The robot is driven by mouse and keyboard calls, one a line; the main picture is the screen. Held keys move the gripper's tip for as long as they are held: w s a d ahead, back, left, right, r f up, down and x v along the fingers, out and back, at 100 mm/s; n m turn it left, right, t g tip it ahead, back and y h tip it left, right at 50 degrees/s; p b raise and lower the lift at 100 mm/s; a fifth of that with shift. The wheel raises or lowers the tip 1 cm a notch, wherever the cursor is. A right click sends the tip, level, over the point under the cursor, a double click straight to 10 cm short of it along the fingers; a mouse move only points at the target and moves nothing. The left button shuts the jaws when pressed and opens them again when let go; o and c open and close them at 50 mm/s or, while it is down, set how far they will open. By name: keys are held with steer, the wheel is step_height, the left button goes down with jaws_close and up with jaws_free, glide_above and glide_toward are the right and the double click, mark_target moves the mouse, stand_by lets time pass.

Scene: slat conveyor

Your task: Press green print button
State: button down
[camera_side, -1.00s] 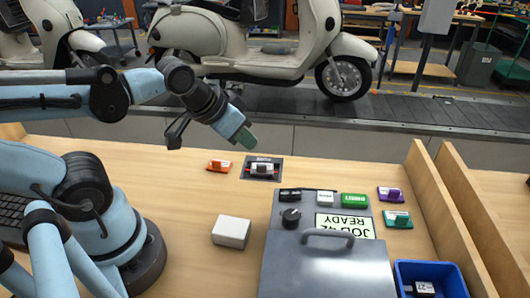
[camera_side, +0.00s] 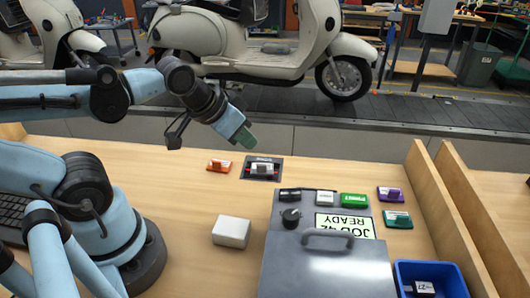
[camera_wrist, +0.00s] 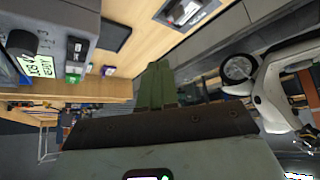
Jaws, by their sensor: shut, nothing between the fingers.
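The green print button (camera_side: 353,200) is on the grey printer (camera_side: 325,265), at the right end of a row with a white and a black button. The printer's screen (camera_side: 345,226) reads "JOB 42 READY". In the wrist view the green button (camera_wrist: 73,78) shows at the upper left, beside the screen (camera_wrist: 40,66). My gripper (camera_side: 246,139) is in the air above the back of the table, left of the printer and well apart from the button. Its green fingers (camera_wrist: 155,88) are together and empty.
A white box (camera_side: 231,232) stands left of the printer. An orange piece (camera_side: 219,166) and a dark holder (camera_side: 262,169) lie at the back. Purple (camera_side: 390,193) and teal (camera_side: 397,219) pieces lie right of the printer, near a blue bin (camera_side: 440,268). A wooden divider (camera_side: 445,220) borders the right.

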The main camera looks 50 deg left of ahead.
step_height(320, 180, up, 6)
steer(key=n+h, duration=0.2)
steer(key=h, duration=0.3)
glide_above(349, 198)
steer(key=shift+t, duration=0.3)
steer(key=shift+f, duration=4.4)
steer(key=shift+f, duration=0.15)
steer(key=shift+f, duration=0.25)
